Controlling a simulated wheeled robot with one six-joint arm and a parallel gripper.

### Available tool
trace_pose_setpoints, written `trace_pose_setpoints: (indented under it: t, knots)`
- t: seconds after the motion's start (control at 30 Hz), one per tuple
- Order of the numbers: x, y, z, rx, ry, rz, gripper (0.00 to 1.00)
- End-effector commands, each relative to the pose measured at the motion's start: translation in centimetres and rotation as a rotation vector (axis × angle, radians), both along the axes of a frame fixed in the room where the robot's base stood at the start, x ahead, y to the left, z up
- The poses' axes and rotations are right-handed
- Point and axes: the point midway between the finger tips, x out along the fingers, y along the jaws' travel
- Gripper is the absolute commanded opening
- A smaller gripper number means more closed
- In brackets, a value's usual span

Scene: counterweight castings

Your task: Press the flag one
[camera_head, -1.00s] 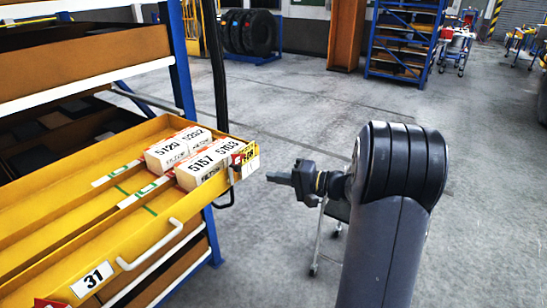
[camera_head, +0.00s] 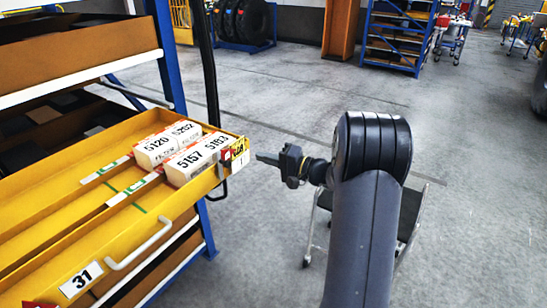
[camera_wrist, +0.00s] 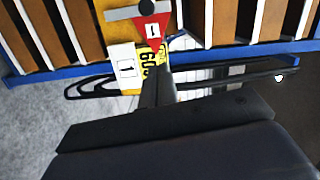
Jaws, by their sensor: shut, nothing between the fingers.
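The flag one is a red triangle with a white square marked 1 (camera_wrist: 152,30); it shows at the top of the wrist view, just past the fingertips. In the head view a small red patch (camera_head: 226,156) shows at the right corner of the yellow drawer (camera_head: 100,240), beside a yellow tag (camera_head: 240,147); its shape is too small to tell. My gripper (camera_head: 262,157) is shut and empty, a little right of that corner. In the wrist view my gripper (camera_wrist: 158,78) points at the yellow tag (camera_wrist: 149,62) below the flag; contact cannot be told.
White boxes with numbers (camera_head: 198,160) stand in the drawer's right end. A white handle (camera_head: 138,248) and a 31 label (camera_head: 81,278) are on its front. A blue rack post (camera_head: 168,60) stands behind. A cart (camera_head: 408,215) is behind my arm.

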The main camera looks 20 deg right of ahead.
Motion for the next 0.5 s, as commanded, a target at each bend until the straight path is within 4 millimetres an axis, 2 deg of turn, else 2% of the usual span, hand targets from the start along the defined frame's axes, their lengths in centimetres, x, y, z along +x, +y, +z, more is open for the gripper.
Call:
trace_pose_setpoints:
  t: [0.03, 0.2, 0.5]
  knots:
    - [0.9, 1.0, 0.3, 0.001, 0.001, 0.005, 0.0]
    - [3.5, 3.4, 0.3, 0.0, 0.001, 0.003, 0.0]
    - [1.8, 6.3, -0.4, 0.001, 0.001, 0.0, 0.0]
